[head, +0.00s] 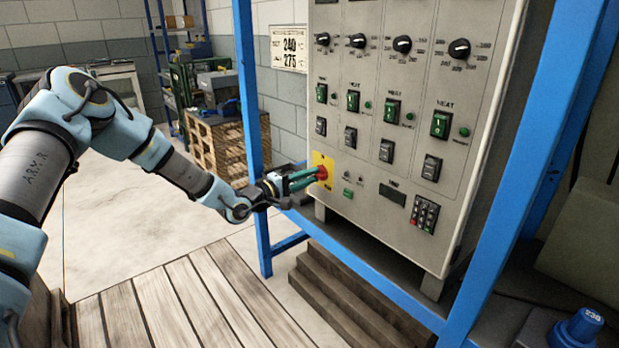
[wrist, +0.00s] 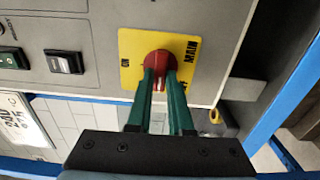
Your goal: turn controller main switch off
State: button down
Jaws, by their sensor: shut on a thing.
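The controller (head: 410,85) is a grey panel cabinet in a blue frame. Its main switch is a red rotary knob (head: 321,172) on a yellow plate (head: 318,159) at the panel's lower left. In the wrist view the red knob (wrist: 154,61) sits on the yellow plate (wrist: 132,42), lettered ON at the left and MAIN at the right; a further marking at lower right is mostly hidden. My gripper (head: 312,175) reaches in from the left. In the wrist view its green fingers (wrist: 161,76) are shut on the knob, covering part of it. A pale mark shows between the fingers.
Heat switches (head: 440,124) and dials (head: 402,44) fill the panel above, with a keypad (head: 424,213) at lower right. A blue post (head: 249,90) stands close behind my wrist. Wooden steps (head: 345,300) lie below. The floor at left is open.

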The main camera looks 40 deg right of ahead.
dwell(0.3)
jog(key=c, duration=0.8)
grip_release()
jog(key=shift+a, duration=0.1)
jog(key=a, duration=0.3)
jog(key=a+b, duration=0.1)
jog(key=a, duration=0.6)
jog(key=shift+w+a, duration=0.3)
jog(key=shift+w, duration=0.05)
